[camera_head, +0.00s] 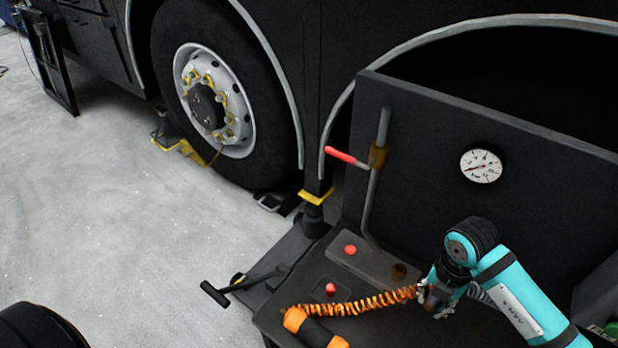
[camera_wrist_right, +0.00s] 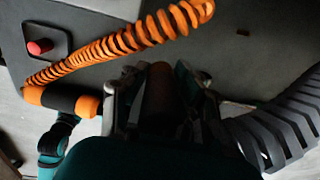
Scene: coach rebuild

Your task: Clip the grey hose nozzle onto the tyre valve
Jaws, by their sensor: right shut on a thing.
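My right gripper (camera_head: 436,294) is over the dark bench at lower right, shut on the hose nozzle at the end of the coiled orange hose (camera_head: 350,305). In the right wrist view the nozzle (camera_wrist_right: 158,92) is a dark cylinder between the fingers; its grey colour does not show clearly and its tip is hidden. The wheel's black tyre (camera_head: 262,100) stands at upper left, well away from the gripper. I cannot make out the tyre valve on its pale rim (camera_head: 240,128).
An orange and black cylinder (camera_head: 313,328) is at the hose's other end. The bench has a tall back panel with a gauge (camera_head: 481,166), a red-handled lever (camera_head: 347,157) and red knobs (camera_head: 350,250). A black T-handle (camera_head: 215,293) sticks out left. Grey floor before the wheel is mostly clear.

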